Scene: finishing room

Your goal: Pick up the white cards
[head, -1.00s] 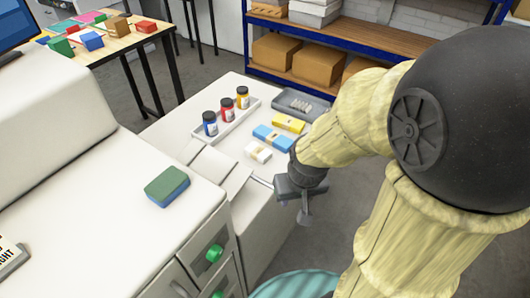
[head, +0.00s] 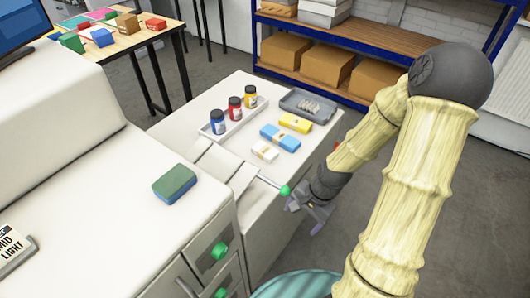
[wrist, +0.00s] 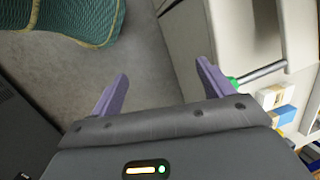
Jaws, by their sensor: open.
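The white cards (head: 265,151) are a small banded stack on the white side table, nearest of three stacks, in front of the blue stack (head: 280,138) and the yellow stack (head: 295,122). My gripper (head: 306,218) is to the right of and nearer than the cards, beyond the table's right edge, apart from them. In the wrist view my gripper (wrist: 160,85) has its two purple fingers spread with only floor between them. The white cards (wrist: 275,95) also show there at the right edge, beyond the right finger.
A lever with a green knob (head: 285,190) sticks out close to my gripper. A white tray (head: 237,124) holds three bottles, and a grey tray (head: 309,105) lies behind the stacks. A green and blue sponge (head: 174,184) rests on the white machine. The floor at right is clear.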

